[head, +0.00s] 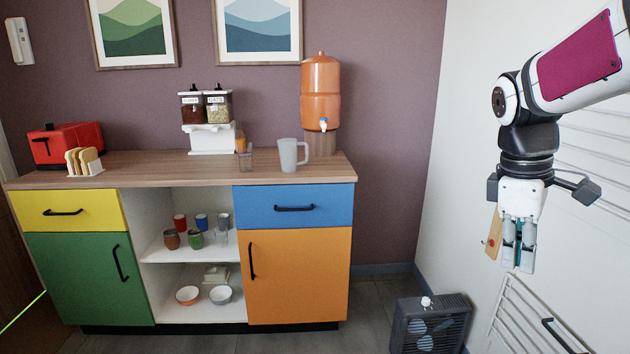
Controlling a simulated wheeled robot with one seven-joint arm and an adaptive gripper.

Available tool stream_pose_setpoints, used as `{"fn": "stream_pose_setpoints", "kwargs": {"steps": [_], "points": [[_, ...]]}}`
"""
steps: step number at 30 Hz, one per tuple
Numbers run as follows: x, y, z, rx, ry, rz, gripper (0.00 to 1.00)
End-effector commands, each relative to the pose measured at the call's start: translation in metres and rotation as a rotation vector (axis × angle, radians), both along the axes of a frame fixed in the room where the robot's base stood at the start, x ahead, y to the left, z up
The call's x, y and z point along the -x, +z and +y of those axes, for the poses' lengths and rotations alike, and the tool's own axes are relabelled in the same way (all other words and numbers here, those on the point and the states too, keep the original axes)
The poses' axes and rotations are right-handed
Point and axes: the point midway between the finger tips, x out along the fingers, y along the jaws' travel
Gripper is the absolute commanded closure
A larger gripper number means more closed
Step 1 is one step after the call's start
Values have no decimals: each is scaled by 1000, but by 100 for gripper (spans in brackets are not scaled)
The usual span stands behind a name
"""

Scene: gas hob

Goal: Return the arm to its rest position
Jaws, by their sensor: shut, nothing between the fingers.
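My gripper (517,262) hangs at the right side of the head view, pointing down. Its fingers are together and hold nothing. My arm comes in from the upper right corner and bends down at the wrist. The gripper is in front of the white wall (470,110), well to the right of the cabinet and apart from it.
A cabinet (340,173) with a wooden top bears a red toaster (72,143), a cereal dispenser (208,120), a pitcher (289,155) and an orange water dispenser (320,95). A dark fan heater (430,325) stands on the floor. A white rack (520,310) is at the lower right.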

Motion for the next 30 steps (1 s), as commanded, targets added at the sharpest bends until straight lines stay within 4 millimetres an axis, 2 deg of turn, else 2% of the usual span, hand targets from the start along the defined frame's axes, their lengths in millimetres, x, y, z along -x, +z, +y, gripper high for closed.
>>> {"fn": "stream_pose_setpoints", "kwargs": {"steps": [1,6,12,15,21,26,27,30], "points": [[20,7,17,-1,-49,-20,100],[85,12,60,-26,-250,-77,100],[159,0,97,-84,-473,-128,100],[187,-10,109,-114,-562,-141,100],[228,-29,124,-164,-693,-152,100],[254,-43,133,-201,-779,-152,100],[251,-32,132,-202,-775,-160,100],[249,-17,132,-208,-772,-178,100]]}}
